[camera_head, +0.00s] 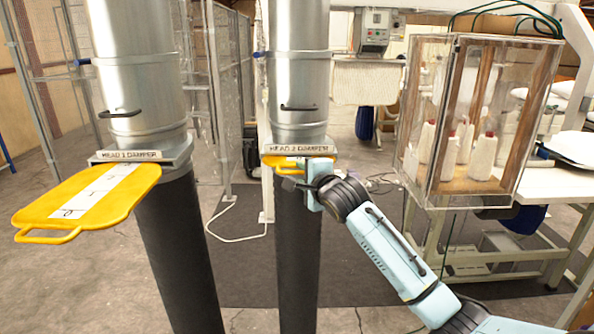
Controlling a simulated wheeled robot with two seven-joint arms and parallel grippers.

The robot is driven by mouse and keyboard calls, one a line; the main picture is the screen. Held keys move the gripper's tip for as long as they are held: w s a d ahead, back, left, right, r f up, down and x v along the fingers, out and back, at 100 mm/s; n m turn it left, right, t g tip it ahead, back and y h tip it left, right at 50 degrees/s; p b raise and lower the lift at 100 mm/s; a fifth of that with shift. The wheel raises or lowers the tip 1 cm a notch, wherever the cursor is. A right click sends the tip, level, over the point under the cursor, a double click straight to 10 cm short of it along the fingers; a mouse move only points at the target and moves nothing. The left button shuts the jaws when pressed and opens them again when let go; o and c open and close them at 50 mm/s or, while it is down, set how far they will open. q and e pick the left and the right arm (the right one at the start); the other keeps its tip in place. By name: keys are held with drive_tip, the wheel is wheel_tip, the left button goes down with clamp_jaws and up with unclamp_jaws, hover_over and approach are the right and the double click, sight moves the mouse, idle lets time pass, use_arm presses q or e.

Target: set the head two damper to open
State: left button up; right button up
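The duct labelled HEAD 2 DAMPER (296,149) stands in the middle of the head view. Its yellow damper plate (283,161) shows only as a short strip under the label, mostly inside the slot. My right gripper (289,178) is at the front of this plate, at its handle end, and hides much of it. Whether the fingers are closed on the handle is too small to tell. My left gripper is not in view.
The HEAD 1 DAMPER plate (90,199) sticks far out to the left of its duct (137,70), with a loop handle (48,237). A clear cabinet (486,120) with white thread cones stands at the right. Wire fencing (221,90) is behind the ducts.

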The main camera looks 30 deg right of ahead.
drive_tip(key=shift+x, duration=2.05)
drive_tip(key=shift+c, duration=0.4)
drive_tip(key=c, duration=0.5)
drive_tip(key=shift+a+f, duration=0.1)
drive_tip(key=shift+f, duration=0.1)
clamp_jaws()
